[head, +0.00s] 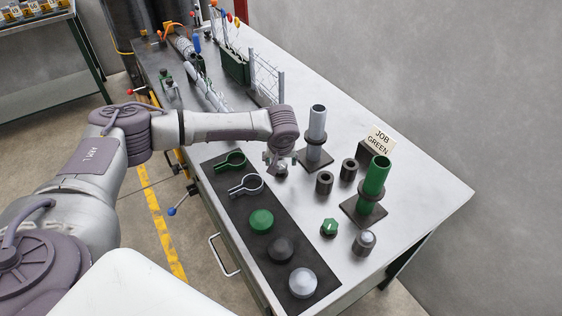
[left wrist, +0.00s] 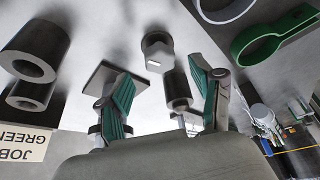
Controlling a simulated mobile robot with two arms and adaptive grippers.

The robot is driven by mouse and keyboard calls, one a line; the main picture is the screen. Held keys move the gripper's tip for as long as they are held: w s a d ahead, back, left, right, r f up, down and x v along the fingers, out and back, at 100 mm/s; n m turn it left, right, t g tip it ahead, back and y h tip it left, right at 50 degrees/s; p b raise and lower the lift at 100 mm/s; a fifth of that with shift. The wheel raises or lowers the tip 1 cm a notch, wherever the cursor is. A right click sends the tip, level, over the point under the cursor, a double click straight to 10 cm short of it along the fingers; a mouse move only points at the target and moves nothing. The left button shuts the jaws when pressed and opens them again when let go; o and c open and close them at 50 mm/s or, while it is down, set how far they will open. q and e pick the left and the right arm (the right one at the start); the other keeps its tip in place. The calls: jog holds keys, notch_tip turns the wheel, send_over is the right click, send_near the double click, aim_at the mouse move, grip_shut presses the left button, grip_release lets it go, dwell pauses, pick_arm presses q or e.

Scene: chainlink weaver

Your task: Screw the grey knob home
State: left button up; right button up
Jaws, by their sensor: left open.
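A small grey knob (left wrist: 157,48) with a white mark shows in the left wrist view, a little beyond the gap between my fingers and apart from them. In the head view, my left gripper (head: 278,163) hangs over the table beside the dark mat, and the knob (head: 281,172) is mostly hidden under it. How far the knob is screwed in cannot be told. My right gripper is not in view.
The dark mat (head: 225,204) bears green and grey clamps and several domed caps. A grey post (head: 317,125) stands close to the right of my gripper. Dark collars (head: 324,183), a green post (head: 375,176), a green knob (head: 329,228) and a "JOB GREEN" card (head: 380,140) are farther right.

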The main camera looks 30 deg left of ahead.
aim_at(281, 165)
pick_arm(q)
jog(key=x, duration=0.3)
jog(key=shift+w+f, duration=0.1)
jog(key=shift+f, duration=0.15)
